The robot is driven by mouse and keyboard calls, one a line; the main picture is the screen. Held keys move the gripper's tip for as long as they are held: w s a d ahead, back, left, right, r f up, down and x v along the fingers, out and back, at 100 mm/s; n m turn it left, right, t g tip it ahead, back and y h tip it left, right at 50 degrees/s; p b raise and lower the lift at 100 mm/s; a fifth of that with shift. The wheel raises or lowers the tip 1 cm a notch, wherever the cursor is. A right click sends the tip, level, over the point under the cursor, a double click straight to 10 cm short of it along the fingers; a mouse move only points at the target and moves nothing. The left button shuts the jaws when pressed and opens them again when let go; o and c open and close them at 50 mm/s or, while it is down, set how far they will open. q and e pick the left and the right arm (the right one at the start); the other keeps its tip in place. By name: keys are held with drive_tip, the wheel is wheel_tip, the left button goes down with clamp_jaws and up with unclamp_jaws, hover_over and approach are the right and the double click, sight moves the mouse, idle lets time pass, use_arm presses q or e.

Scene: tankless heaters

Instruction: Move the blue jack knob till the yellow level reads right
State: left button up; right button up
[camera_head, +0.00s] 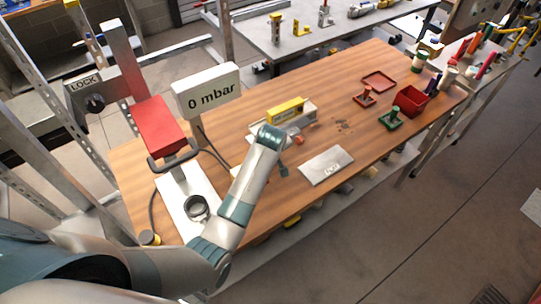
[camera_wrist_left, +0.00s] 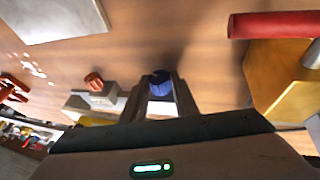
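The yellow level (camera_head: 286,108) lies on a grey block (camera_head: 307,113) near the middle of the wooden table; its reading is too small to make out. My left gripper (camera_head: 283,170) is low over the table in front of the block, partly hidden by my arm. In the left wrist view its fingers (camera_wrist_left: 162,84) stand on both sides of the blue jack knob (camera_wrist_left: 160,84). Whether they press on it cannot be told. An orange knob (camera_wrist_left: 94,82) sits on a grey block beside it, and it also shows in the head view (camera_head: 299,140). My right gripper is not in view.
A grey slab (camera_head: 326,166) lies right of my left gripper. A "0 mbar" display (camera_head: 208,92) and a red press-like unit (camera_head: 158,126) stand left. Red and green items crowd the far right.

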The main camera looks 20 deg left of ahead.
use_arm(q)
drive_tip(key=shift+c, duration=0.9)
drive_tip(key=shift+w+g, duration=0.1)
drive_tip(key=shift+g, duration=0.2)
drive_tip(key=shift+w+d+m+g+y, duration=0.1)
drive_tip(key=shift+d+m+g+y, duration=0.1)
drive_tip(key=shift+g+y, duration=0.5)
drive_tip(key=shift+w+d+m+g+y, duration=0.1)
drive_tip(key=shift+m+g+y, duration=0.1)
drive_tip(key=shift+g+y, duration=0.5)
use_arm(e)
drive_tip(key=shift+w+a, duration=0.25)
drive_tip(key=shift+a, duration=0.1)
use_arm(q)
drive_tip(key=o, duration=1.1)
drive_tip(key=shift+a, duration=0.1)
drive_tip(key=shift+c, duration=0.2)
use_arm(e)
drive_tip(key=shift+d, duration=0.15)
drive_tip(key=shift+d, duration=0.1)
